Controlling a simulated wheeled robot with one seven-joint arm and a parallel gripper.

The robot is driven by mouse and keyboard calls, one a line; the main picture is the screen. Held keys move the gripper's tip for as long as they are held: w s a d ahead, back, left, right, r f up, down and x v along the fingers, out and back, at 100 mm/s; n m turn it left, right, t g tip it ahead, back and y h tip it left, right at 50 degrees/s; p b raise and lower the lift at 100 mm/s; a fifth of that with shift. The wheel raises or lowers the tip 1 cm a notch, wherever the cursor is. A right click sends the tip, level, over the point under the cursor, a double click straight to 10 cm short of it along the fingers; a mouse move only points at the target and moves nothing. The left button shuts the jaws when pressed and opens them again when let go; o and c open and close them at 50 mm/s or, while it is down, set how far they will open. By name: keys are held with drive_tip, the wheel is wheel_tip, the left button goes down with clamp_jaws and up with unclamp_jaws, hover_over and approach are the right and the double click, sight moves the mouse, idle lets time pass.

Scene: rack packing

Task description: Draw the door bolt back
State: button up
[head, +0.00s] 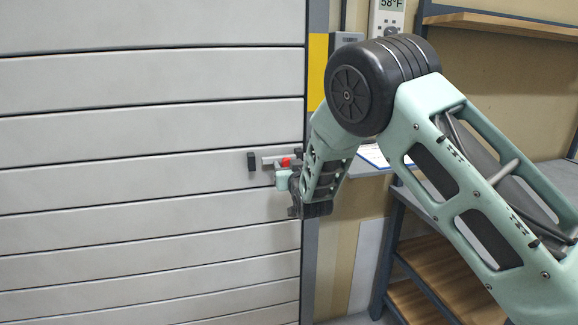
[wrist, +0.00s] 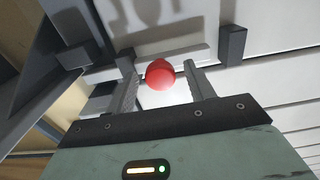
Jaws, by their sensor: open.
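The door bolt (head: 268,160) is a short grey bar lying level on the white slatted door (head: 150,130), near its right edge. Its red round knob (head: 286,162) shows beside my gripper in the head view. In the wrist view the red knob (wrist: 160,75) appears between the two fingers of my open gripper (wrist: 161,82), a gap showing on each side. I cannot tell how deep the knob lies between them. The grey bar (wrist: 190,55) runs behind the knob. My wrist hides part of the bolt's right end in the head view.
A dark bracket (wrist: 232,45) stands on the door, and another dark block (wrist: 72,55) is on the frame side. A yellow panel (head: 317,72) and a thermometer display (head: 387,16) are above. Wooden shelves (head: 440,290) stand at right.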

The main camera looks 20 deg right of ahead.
clamp_jaws()
drive_tip(key=a+b, duration=0.2)
drive_tip(key=a, duration=0.3)
drive_tip(key=shift+a, duration=0.4)
unclamp_jaws()
drive_tip(key=shift+s, duration=0.1)
drive_tip(key=s+b, duration=0.2)
drive_tip(key=s, duration=1.5)
drive_tip(key=shift+s+b, duration=0.15)
drive_tip(key=shift+b, duration=0.15)
